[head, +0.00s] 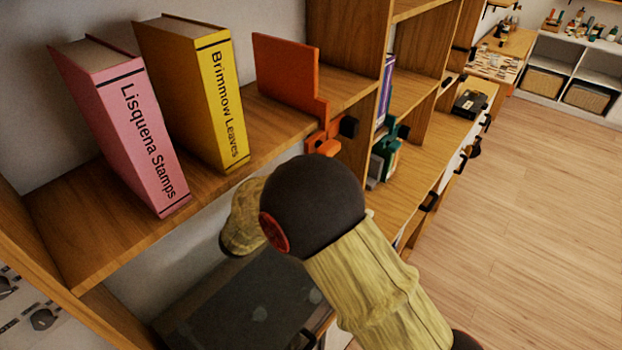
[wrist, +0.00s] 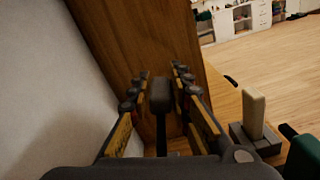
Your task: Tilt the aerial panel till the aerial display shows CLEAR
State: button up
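I cannot identify the aerial panel or the aerial display for sure, and no CLEAR reading shows. A flat dark grey panel (head: 250,305) lies low in the shelf unit in the head view, partly behind my arm. In the wrist view my gripper (wrist: 161,72) is open. A dark upright bar with a rounded block on top (wrist: 160,95) stands between its fingers, with gaps at both sides; I cannot tell what it belongs to. A wooden board lies beyond the fingertips. My gripper is hidden behind my arm in the head view.
A pink book (head: 128,130) and a yellow book (head: 200,90) stand on the shelf beside an orange upright piece (head: 287,75). In the wrist view, a cream lever (wrist: 253,112) on a grey base and a green object (wrist: 303,152) are at right. The floor (head: 530,210) is clear.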

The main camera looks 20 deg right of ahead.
grip_shut()
dwell(0.4)
jog(key=shift+s+d+f+p, duration=0.25)
jog(key=shift+s+d, duration=0.15)
jog(key=shift+s, duration=0.2)
jog(key=shift+s+d+f+p, duration=0.15)
jog(key=shift+s+d+f, duration=0.15)
jog(key=shift+s, duration=0.25)
jog(key=shift+o, duration=2.4)
grip_release()
jog(key=shift+o, duration=0.2)
jog(key=shift+w, duration=0.1)
jog(key=v, duration=1.2)
